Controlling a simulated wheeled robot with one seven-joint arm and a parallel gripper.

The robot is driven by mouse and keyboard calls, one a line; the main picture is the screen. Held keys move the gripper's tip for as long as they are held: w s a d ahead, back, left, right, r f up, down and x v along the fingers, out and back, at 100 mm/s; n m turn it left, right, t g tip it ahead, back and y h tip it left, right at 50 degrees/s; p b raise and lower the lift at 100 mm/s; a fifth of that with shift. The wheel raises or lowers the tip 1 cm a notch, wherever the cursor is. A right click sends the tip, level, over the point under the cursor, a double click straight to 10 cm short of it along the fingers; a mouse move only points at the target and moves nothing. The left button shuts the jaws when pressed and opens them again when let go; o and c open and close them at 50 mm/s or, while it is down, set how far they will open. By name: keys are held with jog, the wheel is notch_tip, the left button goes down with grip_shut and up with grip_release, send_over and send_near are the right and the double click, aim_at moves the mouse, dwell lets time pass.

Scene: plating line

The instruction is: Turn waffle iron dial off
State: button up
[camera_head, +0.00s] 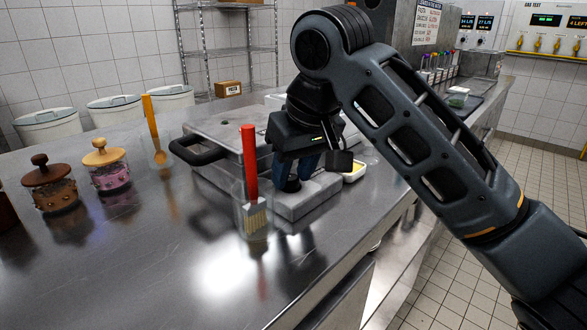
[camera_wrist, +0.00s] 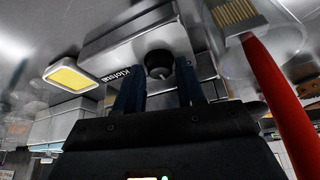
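The waffle iron (camera_head: 218,132) is a grey metal box with a black handle (camera_head: 198,153), standing on the steel counter. Its base juts out at the front and carries a round black dial (camera_head: 292,185). The wrist view shows the dial (camera_wrist: 158,63) close up, with a pale pointer line. My gripper (camera_head: 294,175) hangs over the dial from above. In the wrist view my gripper (camera_wrist: 159,82) is open, one blue finger on each side of the dial, with visible gaps. I cannot tell how far the fingertips reach along the dial.
A red-handled brush (camera_head: 249,165) stands in a clear holder just left of my gripper. A small dish of yellow stuff (camera_head: 354,171) sits to the right. Jars (camera_head: 50,187) and a wooden spoon (camera_head: 153,130) are further left. The front left counter (camera_head: 130,270) is clear.

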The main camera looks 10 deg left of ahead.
grip_shut()
jog(key=shift+r+p, duration=0.1)
jog(key=shift+p, duration=0.25)
jog(key=n+p, duration=0.2)
jog(key=p, duration=0.1)
jog(key=shift+r+n+g+y, duration=0.15)
jog(key=shift+n+g+y, duration=0.25)
jog(key=n+p, duration=0.1)
jog(key=n+g+p, duration=0.1)
jog(key=p, duration=0.1)
jog(key=shift+w+d+n+y, duration=0.1)
jog(key=shift+w+n+y, duration=0.05)
jog(key=shift+n+y, duration=0.15)
jog(key=n+g+p, duration=0.1)
jog(key=n+p, duration=0.1)
jog(key=n, duration=0.1)
jog(key=shift+w, duration=0.15)
jog(key=shift+w+f+n+g+p, duration=0.15)
jog(key=shift+n+g+p, duration=0.25)
jog(key=shift+n, duration=0.45)
jog(key=shift+s+f+n+g+p, duration=0.1)
jog(key=shift+n+g+p, duration=0.25)
jog(key=shift+n, duration=0.5)
